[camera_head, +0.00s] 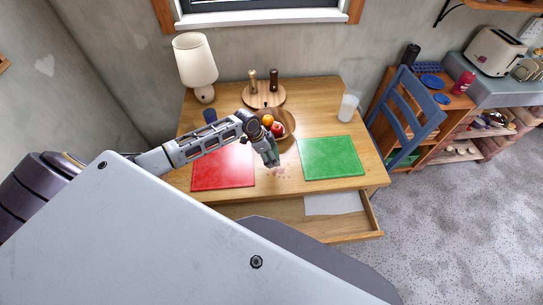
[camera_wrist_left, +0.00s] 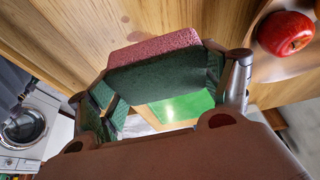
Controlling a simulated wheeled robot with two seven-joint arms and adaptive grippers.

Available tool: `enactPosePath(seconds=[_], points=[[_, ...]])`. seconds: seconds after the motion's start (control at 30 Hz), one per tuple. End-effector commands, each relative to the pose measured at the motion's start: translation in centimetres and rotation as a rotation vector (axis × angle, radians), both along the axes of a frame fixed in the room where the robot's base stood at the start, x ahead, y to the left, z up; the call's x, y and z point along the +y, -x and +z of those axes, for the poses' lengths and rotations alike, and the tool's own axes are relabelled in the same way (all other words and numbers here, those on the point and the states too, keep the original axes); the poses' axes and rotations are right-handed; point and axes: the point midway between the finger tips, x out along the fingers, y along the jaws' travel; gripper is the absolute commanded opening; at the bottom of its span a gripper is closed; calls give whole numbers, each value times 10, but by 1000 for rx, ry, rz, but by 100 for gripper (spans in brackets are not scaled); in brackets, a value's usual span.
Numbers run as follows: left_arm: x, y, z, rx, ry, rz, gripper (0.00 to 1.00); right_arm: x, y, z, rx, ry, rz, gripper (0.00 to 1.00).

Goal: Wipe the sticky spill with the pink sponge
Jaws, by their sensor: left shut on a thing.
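My left gripper (camera_head: 273,161) is over the middle of the wooden table, between the red mat and the green mat. In the left wrist view the fingers of my left gripper (camera_wrist_left: 170,95) are shut on the sponge (camera_wrist_left: 155,63), which has a pink layer and a dark green layer. The spill (camera_head: 279,173) shows as small pinkish spots on the tabletop, just beside and below the gripper tip. I cannot tell whether the sponge touches the table. My right gripper is in neither view.
A red mat (camera_head: 222,170) lies left and a green mat (camera_head: 331,158) right. A fruit bowl (camera_head: 288,117) stands just behind the gripper. A lamp (camera_head: 196,62), a glass (camera_head: 348,107) and a round board with shakers (camera_head: 258,97) stand farther back. An open drawer (camera_head: 300,228) juts out in front.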

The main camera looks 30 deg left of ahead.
Motion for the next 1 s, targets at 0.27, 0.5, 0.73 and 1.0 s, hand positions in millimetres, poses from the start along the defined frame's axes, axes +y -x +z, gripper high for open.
enactPosePath(seconds=[0.27,0.5,0.73,1.0], points=[[-1,-9,1,0,0,22,60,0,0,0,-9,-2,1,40],[-2,-13,2,0,0,34,60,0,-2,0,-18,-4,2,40],[-2,-12,2,0,0,36,60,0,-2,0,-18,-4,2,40],[-1,-11,-4,1,-1,35,60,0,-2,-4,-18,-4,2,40]])
